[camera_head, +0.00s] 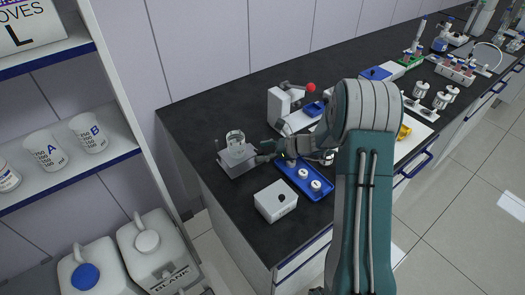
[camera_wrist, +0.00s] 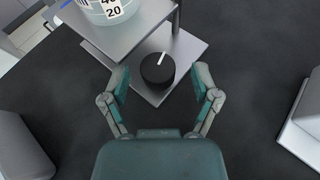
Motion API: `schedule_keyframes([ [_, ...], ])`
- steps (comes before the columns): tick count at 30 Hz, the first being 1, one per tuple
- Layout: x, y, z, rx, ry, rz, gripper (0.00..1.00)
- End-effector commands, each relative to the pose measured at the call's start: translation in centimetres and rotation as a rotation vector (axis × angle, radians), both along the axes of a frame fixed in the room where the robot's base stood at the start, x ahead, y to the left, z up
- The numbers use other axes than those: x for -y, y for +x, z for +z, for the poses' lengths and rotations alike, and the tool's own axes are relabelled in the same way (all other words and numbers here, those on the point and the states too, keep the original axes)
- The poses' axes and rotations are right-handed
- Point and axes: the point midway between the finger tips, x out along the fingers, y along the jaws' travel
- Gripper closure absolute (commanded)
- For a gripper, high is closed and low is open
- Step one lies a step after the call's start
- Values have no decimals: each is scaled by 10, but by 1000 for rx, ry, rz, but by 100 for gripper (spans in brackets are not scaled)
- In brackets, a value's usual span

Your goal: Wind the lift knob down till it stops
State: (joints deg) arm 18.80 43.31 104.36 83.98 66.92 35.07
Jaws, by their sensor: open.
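The lift knob (camera_wrist: 158,70) is a black round knob with a white pointer line, in the wrist view. It sits on the grey base plate (camera_wrist: 186,52) of a small lift stand. The stand's upper plate (camera_wrist: 135,32) carries a clear graduated beaker (camera_wrist: 100,8). In the head view the stand (camera_head: 236,162) is near the counter's left end with the beaker (camera_head: 235,143) on top. My gripper (camera_wrist: 163,82) is open, its fingers on either side of the knob and apart from it. In the head view my gripper (camera_head: 262,153) is beside the stand; the knob is hidden there.
A white device with a red ball lever (camera_head: 286,104) stands behind. Dark counter shows around the stand.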

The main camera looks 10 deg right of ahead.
Motion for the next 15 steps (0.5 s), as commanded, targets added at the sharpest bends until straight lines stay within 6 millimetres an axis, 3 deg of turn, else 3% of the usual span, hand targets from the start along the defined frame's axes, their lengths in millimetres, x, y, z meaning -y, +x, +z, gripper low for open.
schedule_keyframes([
  [7, 10, -5, 5, 2, -1, -1, 21],
  [15, 56, -27, 25, 1, 0, -5, 21],
])
